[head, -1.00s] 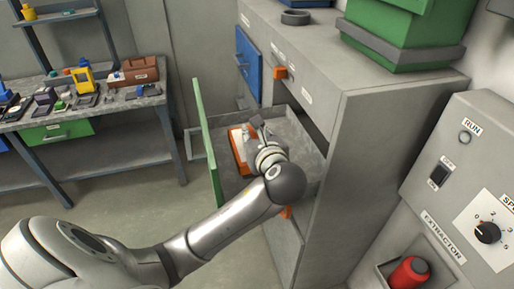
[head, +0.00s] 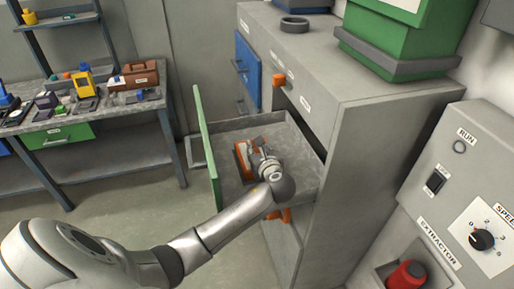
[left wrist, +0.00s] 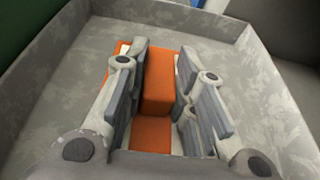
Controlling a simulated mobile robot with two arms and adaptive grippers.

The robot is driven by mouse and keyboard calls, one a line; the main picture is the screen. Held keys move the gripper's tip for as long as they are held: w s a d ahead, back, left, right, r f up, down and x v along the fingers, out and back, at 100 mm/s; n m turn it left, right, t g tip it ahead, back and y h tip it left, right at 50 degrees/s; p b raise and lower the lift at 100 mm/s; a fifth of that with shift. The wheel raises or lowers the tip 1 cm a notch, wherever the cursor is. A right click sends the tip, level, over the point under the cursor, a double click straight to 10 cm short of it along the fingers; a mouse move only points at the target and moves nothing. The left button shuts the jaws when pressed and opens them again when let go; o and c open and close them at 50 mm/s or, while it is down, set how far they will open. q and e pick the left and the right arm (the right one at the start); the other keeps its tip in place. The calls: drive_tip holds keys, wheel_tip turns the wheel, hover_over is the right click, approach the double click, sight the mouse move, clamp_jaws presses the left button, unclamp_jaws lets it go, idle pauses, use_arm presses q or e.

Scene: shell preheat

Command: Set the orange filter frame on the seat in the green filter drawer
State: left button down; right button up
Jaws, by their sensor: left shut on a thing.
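The orange filter frame (head: 241,157) is inside the pulled-out drawer with the green front (head: 206,150). My left gripper (head: 257,147) reaches down into the drawer, with its fingers on the frame. In the left wrist view, the fingers (left wrist: 160,78) are shut on the raised orange block of the frame (left wrist: 153,132). White strips show beside the orange, partly behind the fingers; I cannot tell whether they belong to the frame or the seat. The frame is low, near the drawer floor (left wrist: 85,60). Whether it touches the seat is hidden. My right gripper is not in view.
The drawer's grey walls (left wrist: 185,15) surround the gripper closely. The grey cabinet (head: 360,110) stands to the right, with a green bin (head: 400,45) and dark ring (head: 294,22) on top. An extractor panel (head: 450,200) is at far right. A cluttered workbench (head: 70,118) is at left.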

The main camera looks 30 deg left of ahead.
use_arm(q)
drive_tip(key=shift+f, duration=0.1)
drive_tip(key=c, duration=1.2)
unclamp_jaws()
drive_tip(key=shift+f, duration=0.1)
drive_tip(key=b+v, duration=0.1)
drive_tip(key=v, duration=1.1)
drive_tip(key=shift+b, duration=0.35)
drive_tip(key=shift+d, duration=0.1)
